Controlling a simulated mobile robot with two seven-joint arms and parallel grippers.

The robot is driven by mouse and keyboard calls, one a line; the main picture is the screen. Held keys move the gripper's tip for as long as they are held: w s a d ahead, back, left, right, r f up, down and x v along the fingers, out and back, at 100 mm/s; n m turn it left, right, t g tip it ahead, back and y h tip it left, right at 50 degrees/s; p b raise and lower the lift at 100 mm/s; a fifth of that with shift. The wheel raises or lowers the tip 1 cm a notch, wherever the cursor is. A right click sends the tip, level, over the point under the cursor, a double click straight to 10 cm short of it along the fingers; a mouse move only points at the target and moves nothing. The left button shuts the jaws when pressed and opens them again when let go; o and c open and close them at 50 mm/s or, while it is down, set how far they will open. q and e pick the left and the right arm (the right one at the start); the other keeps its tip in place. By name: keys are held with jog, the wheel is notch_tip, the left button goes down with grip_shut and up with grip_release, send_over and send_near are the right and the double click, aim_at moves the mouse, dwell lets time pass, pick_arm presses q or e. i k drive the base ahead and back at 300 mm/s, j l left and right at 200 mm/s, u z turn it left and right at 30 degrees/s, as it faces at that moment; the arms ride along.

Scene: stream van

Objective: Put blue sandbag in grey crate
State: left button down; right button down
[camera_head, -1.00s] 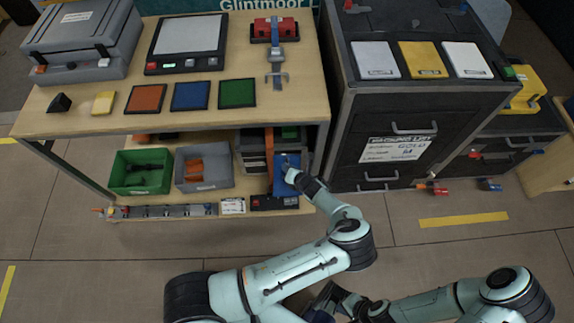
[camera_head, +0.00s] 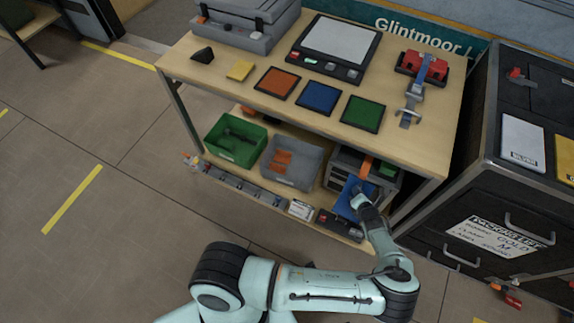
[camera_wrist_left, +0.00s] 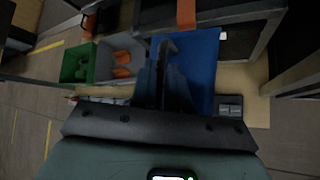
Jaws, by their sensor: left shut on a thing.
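The blue sandbag (camera_head: 346,203) is at the right part of the lower shelf, in front of a grey drawer unit; it also shows in the left wrist view (camera_wrist_left: 204,62). My left gripper (camera_head: 359,196) is shut on the blue sandbag, and its fingers partly cover it. The fingers also show in the left wrist view (camera_wrist_left: 166,60). The grey crate (camera_head: 309,178) stands on the lower shelf just left of the sandbag, with orange things inside. It also shows in the left wrist view (camera_wrist_left: 105,52). My right gripper is out of view.
A green crate (camera_head: 239,156) stands left of the grey crate. The tabletop (camera_head: 227,100) overhangs the shelf, with orange, blue and green squares on it. The grey drawer unit (camera_head: 344,160) is behind the sandbag. A dark cabinet (camera_head: 467,205) stands at right. Floor at left is clear.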

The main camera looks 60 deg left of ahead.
aim_at(303, 171)
jog(key=k+j, duration=0.1)
jog(key=j, duration=0.9)
jog(key=k+j+u, duration=0.1)
jog(key=j, duration=0.4)
